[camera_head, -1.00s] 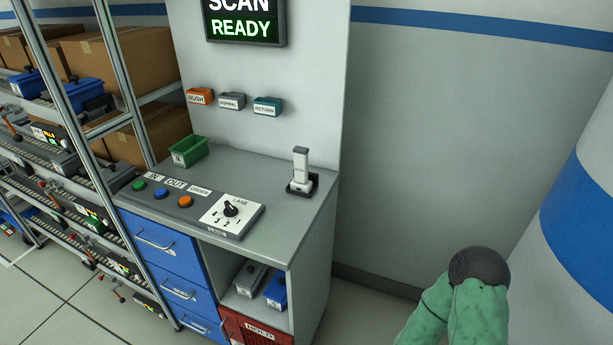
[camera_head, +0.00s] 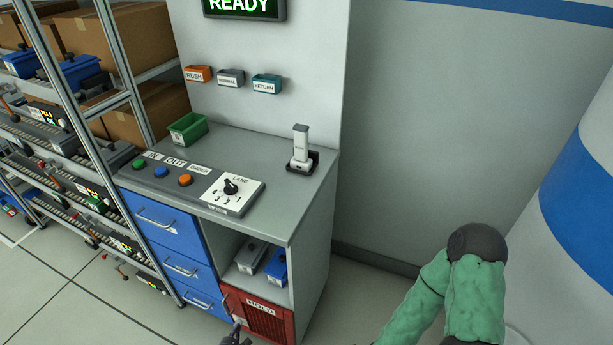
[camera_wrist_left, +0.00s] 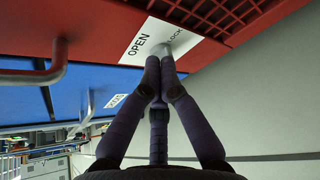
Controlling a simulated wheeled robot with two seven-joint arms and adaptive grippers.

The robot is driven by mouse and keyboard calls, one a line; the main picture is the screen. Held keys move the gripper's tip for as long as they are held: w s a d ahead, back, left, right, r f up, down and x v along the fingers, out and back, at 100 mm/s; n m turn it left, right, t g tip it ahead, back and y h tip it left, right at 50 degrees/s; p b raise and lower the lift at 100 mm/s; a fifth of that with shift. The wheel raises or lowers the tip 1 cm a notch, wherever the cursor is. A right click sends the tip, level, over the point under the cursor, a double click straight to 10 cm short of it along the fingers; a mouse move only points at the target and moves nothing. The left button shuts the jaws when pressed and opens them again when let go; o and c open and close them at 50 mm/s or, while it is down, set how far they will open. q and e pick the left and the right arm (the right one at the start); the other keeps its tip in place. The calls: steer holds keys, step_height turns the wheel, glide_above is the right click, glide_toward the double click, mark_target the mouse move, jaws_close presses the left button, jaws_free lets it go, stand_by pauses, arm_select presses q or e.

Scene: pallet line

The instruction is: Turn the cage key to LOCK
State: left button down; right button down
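The red cage marked HOLD (camera_head: 284,322) is at the bottom of the workstation in the head view. Its white plate (camera_wrist_left: 140,46) reads OPEN on the left and LOCK on the right in the left wrist view. The grey cage key (camera_wrist_left: 164,50) stands at the plate between the two words, mostly hidden by my fingertips. My left gripper (camera_wrist_left: 160,66) has its two fingertips closed together on the key. It also shows at the bottom edge of the head view (camera_head: 237,335), in front of the cage's left side. My right gripper is out of view.
An open shelf (camera_head: 240,282) with grey and blue bins is above the cage. Floor right of the workstation is clear.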

arm_select(q)
steer(key=shift+r, duration=0.1)
stand_by(0.4)
steer(key=shift+s+d+r, duration=0.1)
steer(key=shift+d+r, duration=0.1)
steer(key=shift+r, duration=0.05)
steer(key=shift+s+a, duration=0.4)
steer(key=shift+s, duration=0.5)
steer(key=shift+s+a, duration=0.35)
steer(key=shift+s, duration=0.6)
steer(key=shift+s+a, duration=0.4)
steer(key=shift+s, duration=0.5)
